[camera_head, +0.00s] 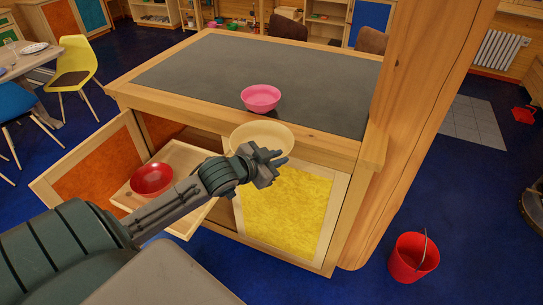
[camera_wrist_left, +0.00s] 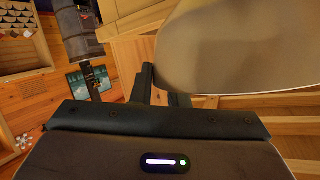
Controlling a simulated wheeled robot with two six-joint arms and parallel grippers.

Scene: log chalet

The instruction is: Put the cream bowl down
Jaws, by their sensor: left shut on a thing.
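The cream bowl (camera_head: 262,136) is in front of the counter's front edge in the head view, above the yellow door. My left gripper (camera_head: 268,160) is shut on it at the side nearest me and hides part of its lower side. In the left wrist view the bowl (camera_wrist_left: 240,50) fills the upper right as a large pale curve, with the gripper's fingers (camera_wrist_left: 160,85) at its edge. The bowl looks roughly level. Whether its far side touches the counter is hard to tell. My right gripper is not in view.
A pink bowl (camera_head: 261,97) stands on the dark countertop (camera_head: 200,78), which is otherwise clear. A red bowl (camera_head: 151,179) sits on a pulled-out wooden shelf (camera_head: 190,158) beside an open orange door (camera_head: 95,165). A wooden post (camera_head: 425,110) rises at the counter's right; a red bucket (camera_head: 413,258) stands on the floor.

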